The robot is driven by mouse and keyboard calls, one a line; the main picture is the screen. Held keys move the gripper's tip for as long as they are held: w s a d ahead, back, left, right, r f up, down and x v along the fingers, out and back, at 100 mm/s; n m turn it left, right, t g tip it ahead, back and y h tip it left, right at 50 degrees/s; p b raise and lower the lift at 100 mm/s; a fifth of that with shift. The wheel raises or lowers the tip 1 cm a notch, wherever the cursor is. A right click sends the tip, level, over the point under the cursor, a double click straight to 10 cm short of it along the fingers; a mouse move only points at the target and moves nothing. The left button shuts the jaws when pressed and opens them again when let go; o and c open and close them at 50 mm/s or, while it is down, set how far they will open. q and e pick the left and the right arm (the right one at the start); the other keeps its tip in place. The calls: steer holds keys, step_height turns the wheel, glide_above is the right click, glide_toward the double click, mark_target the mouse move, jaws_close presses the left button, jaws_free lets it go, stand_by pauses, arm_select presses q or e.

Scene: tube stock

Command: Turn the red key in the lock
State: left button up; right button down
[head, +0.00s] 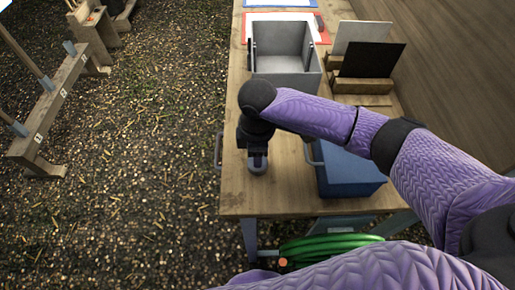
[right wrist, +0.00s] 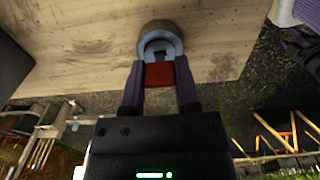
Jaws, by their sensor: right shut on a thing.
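The red key (right wrist: 158,75) shows in the right wrist view between the two fingers of my right gripper (right wrist: 159,84), which is shut on it. The far end of the key meets a round grey lock (right wrist: 172,42) with a dark opening, standing on the wooden table. How deep the key sits in the lock I cannot tell. In the head view my right gripper (head: 258,153) points down at the lock (head: 257,170) near the table's left front; the key is hidden there.
A blue box (head: 352,178) stands just right of my right gripper. Behind are an open grey bin (head: 287,66) and a black panel (head: 372,60) in a wooden rack. A green hose (head: 325,248) hangs below the table's front edge (head: 300,211).

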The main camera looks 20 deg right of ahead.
steer(key=shift+f, duration=0.3)
steer(key=shift+r+m+p, duration=0.15)
steer(key=shift+m+p, duration=0.45)
steer(key=shift+p, duration=0.15)
steer(key=shift+m+p, duration=1.75)
steer(key=shift+m, duration=0.15)
steer(key=shift+m+p, duration=0.7)
steer(key=shift+m, duration=0.2)
